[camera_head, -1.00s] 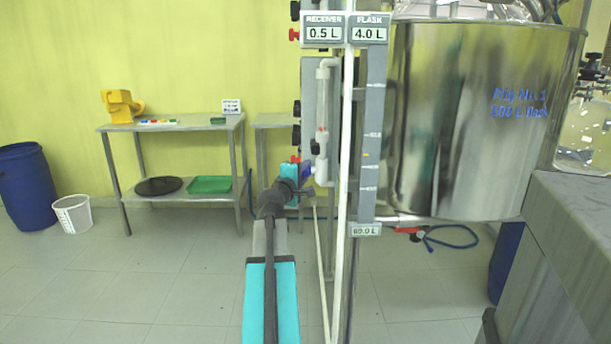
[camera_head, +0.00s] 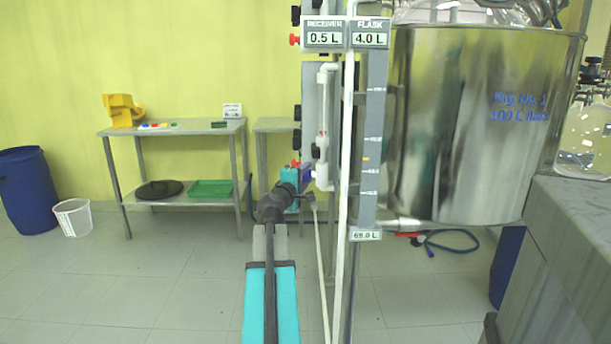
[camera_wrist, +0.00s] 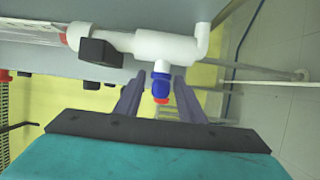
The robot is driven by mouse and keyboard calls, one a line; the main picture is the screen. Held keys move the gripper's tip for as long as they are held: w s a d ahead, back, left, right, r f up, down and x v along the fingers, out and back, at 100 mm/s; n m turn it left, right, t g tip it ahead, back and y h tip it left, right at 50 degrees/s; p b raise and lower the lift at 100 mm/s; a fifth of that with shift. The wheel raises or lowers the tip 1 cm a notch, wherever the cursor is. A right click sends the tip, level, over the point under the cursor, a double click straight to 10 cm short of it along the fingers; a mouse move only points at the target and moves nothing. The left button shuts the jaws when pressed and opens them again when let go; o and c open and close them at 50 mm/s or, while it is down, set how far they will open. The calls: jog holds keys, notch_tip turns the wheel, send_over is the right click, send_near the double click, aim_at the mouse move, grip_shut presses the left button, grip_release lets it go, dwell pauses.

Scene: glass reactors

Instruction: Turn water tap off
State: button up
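The tap in the wrist view has a white body (camera_wrist: 165,47) with a small blue knob (camera_wrist: 161,84) and a red part at its end. My gripper (camera_wrist: 159,80) is open, with one finger on each side of the blue knob. Gaps show between the knob and both fingers. In the head view, my gripper (camera_head: 307,175) is at the white tap body (camera_head: 322,174) at the lower end of the flow tube; its fingertips are too small to read there.
A black square knob (camera_wrist: 100,52) sits beside the white body. A white vertical pipe (camera_head: 343,200) and a grey scale panel (camera_head: 372,150) stand close to the right. A large steel vessel (camera_head: 450,120) is farther right. A side table (camera_head: 170,129) stands at the left.

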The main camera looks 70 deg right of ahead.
jog(key=a+b, duration=0.1)
jog(key=a, duration=1)
jog(key=shift+w+f, duration=0.2)
jog(key=shift+f, duration=0.05)
jog(key=a+b, duration=0.2)
jog(key=b, duration=0.4)
jog(key=shift+a+b, duration=0.15)
jog(key=shift+b, duration=0.25)
jog(key=shift+a+r, duration=0.15)
dwell(0.6)
